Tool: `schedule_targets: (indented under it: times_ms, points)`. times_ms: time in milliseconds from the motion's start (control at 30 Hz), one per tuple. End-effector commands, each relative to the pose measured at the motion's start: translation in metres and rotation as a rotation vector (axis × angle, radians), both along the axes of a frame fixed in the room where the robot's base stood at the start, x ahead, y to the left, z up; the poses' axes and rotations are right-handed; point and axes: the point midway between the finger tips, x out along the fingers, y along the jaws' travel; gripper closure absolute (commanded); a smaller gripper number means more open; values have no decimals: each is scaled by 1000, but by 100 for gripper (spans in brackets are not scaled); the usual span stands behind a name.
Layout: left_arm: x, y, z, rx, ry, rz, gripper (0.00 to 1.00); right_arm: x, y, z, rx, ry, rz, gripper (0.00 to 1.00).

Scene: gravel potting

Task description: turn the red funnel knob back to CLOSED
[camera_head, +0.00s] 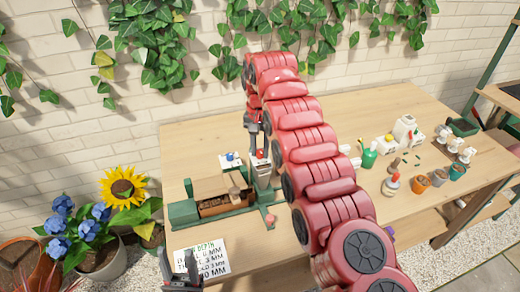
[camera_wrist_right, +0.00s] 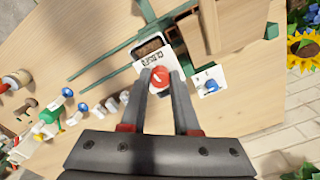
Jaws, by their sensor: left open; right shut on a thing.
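The red funnel knob (camera_wrist_right: 160,76) sits on a white panel (camera_wrist_right: 148,65) in the right wrist view, beside printed lettering that appears to read CLOSED. A small pale mark shows on the knob; its exact setting is too small to tell. My right gripper (camera_wrist_right: 161,80) has a finger on each side of the knob and is shut on it. In the head view the knob (camera_head: 260,154) tops the pale funnel housing (camera_head: 262,175), with my right gripper (camera_head: 256,137) right above it. My left gripper (camera_head: 183,274) is open at the bottom left, over the depth card, apart from the funnel.
A blue knob on a white block (camera_wrist_right: 209,84) is close beside the gripper. Bottles and small pots (camera_head: 420,182) stand at the right. Flower pots (camera_head: 100,262) stand left.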

Motion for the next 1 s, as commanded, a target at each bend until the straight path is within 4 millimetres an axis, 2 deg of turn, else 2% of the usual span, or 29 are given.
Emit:
schedule_targets:
  times_ms: [400,967,1000]
  points:
    - [0,0,1,0,0,0,50,1,0,1,1,-3,-190,100]
    - [0,0,1,0,0,0,50,1,0,1,1,-3,-218,100]
    - [0,0,1,0,0,0,50,1,0,1,1,-3,-217,65]
